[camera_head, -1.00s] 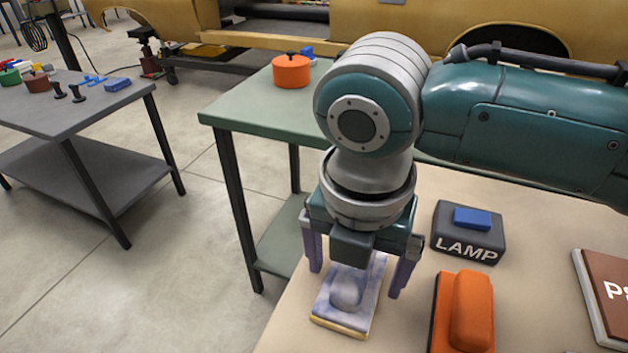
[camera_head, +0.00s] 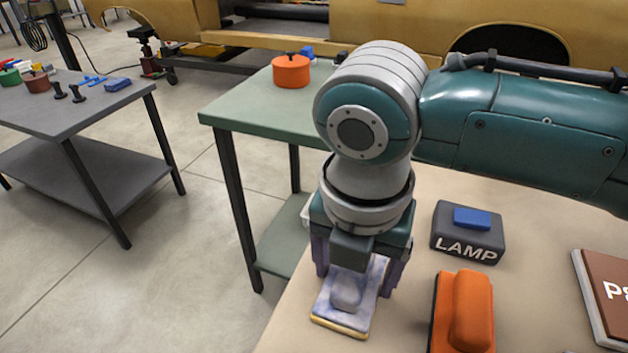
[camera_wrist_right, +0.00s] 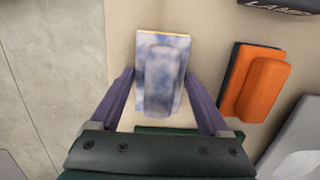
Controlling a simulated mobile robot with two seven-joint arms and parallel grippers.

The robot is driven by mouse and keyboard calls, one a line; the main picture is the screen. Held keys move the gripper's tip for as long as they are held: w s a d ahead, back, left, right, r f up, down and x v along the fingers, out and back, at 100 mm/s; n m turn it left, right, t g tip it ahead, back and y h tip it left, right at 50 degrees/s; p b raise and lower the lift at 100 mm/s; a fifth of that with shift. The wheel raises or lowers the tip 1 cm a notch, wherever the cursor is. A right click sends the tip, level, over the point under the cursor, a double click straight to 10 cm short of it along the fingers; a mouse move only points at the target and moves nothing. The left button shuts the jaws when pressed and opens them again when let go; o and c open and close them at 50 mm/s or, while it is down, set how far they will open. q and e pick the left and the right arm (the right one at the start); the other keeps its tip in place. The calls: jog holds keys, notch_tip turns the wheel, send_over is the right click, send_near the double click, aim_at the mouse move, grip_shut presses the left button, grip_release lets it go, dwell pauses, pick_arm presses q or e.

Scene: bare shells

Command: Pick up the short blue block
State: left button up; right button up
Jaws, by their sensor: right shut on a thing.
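A flat blue-and-white marbled block (camera_head: 344,312) with a raised rounded middle and a yellowish edge lies on the beige table near its left edge. My right gripper (camera_head: 355,280) comes down over it from above, one finger on each side, shut on its sides. In the right wrist view the marbled block (camera_wrist_right: 160,75) sits between the purple fingers. A small plain blue block (camera_head: 472,218) is on top of the dark LAMP box (camera_head: 468,248), right of the gripper. Another small blue piece (camera_head: 307,52) is behind the orange pot. My left gripper is out of view.
An orange block (camera_head: 470,310) on a dark base stands just right of the gripper. A brown panel (camera_head: 608,290) is at the far right. A green table (camera_head: 250,115) carries the orange pot (camera_head: 291,72). A grey table (camera_head: 80,125) with small items stands left.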

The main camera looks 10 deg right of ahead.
jog(key=c, duration=0.5)
jog(key=shift+o, duration=0.2)
jog(key=shift+r, duration=0.15)
notch_tip(320, 180, up, 20)
jog(key=p, duration=0.3)
jog(key=shift+p, duration=0.3)
jog(key=shift+r, duration=0.1)
